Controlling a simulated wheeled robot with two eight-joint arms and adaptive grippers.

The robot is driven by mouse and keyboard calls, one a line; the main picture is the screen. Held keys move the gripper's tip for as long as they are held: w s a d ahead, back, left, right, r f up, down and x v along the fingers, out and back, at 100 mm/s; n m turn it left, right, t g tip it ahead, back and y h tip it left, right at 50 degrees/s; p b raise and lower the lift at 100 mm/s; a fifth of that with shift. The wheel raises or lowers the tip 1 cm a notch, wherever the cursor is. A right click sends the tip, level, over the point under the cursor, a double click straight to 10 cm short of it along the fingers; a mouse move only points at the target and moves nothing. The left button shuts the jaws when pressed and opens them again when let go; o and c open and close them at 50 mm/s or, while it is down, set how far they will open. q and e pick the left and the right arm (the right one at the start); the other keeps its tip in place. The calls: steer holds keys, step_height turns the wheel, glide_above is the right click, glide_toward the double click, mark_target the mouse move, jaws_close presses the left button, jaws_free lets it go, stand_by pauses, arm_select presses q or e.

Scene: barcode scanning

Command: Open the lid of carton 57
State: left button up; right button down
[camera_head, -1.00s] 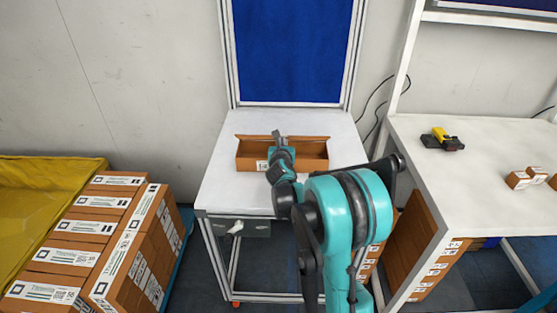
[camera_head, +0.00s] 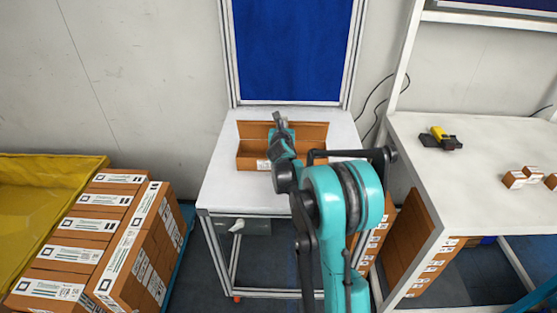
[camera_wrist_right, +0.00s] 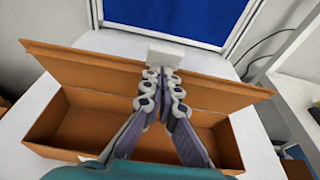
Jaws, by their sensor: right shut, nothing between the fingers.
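An open brown carton (camera_head: 312,157) stands on the white table in the head view, with its lid (camera_head: 312,129) raised upright along the back edge. My right gripper (camera_head: 279,120) is over the carton, its shut, empty fingers up against the lid. In the right wrist view, the gripper (camera_wrist_right: 164,75) reaches across the open carton (camera_wrist_right: 75,125) to the top edge of the lid (camera_wrist_right: 100,72). The inside of the carton looks empty where it shows. The carton's front label is mostly hidden by my arm. My left gripper is not in view.
The white table (camera_head: 225,180) has free room left of the carton. A blue panel (camera_head: 290,50) stands behind it. Stacked labelled cartons (camera_head: 90,235) and a yellow bin (camera_head: 40,190) are at left. A yellow and black scanner (camera_head: 440,138) and small boxes (camera_head: 530,175) lie on the right table.

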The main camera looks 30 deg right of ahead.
steer(key=shift+w+d+r+p, duration=0.2)
steer(key=shift+w+d+r, duration=0.15)
steer(key=shift+w, duration=0.15)
steer(key=shift+w+d+r+p, duration=0.2)
steer(key=shift+w+d+r, duration=0.1)
steer(key=shift+w, duration=0.2)
steer(key=shift+w+d+r, duration=0.2)
steer(key=shift+w+d, duration=0.25)
steer(key=shift+w, duration=0.25)
steer(key=shift+w+d+r, duration=0.15)
steer(key=shift+w+d, duration=0.3)
steer(key=shift+w, duration=0.25)
steer(key=s+a, duration=0.3)
steer(key=s, duration=0.2)
steer(key=shift+a, duration=0.15)
steer(key=shift+s, duration=0.1)
